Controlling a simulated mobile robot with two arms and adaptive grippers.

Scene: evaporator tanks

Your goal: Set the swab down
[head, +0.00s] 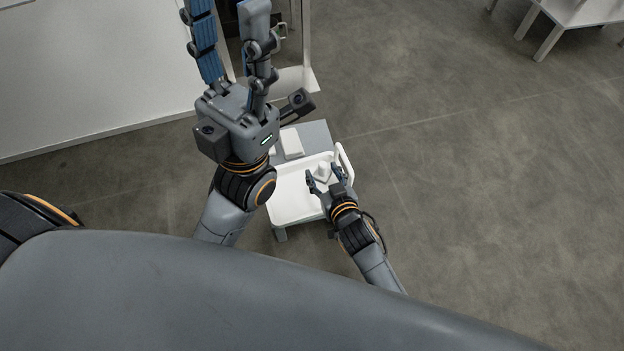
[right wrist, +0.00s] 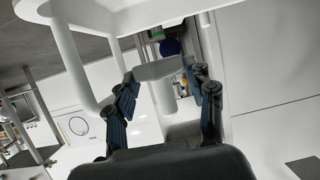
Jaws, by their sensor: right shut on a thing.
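My right gripper (head: 324,178) is shut on a small white thing (head: 325,169), which I take to be the swab, over the white cart top (head: 287,208). I cannot tell whether the swab touches the cart. My left gripper (head: 228,25) is large and close to the camera at the upper left. Its two fingers are apart, with nothing seen between them.
A white block (head: 291,143) lies on a grey surface (head: 316,132) at the cart's far end. The cart has a white side rail (head: 346,158). A white wall (head: 90,80) stands at left. Open floor (head: 480,190) lies to the right, with a white table (head: 580,12) far off.

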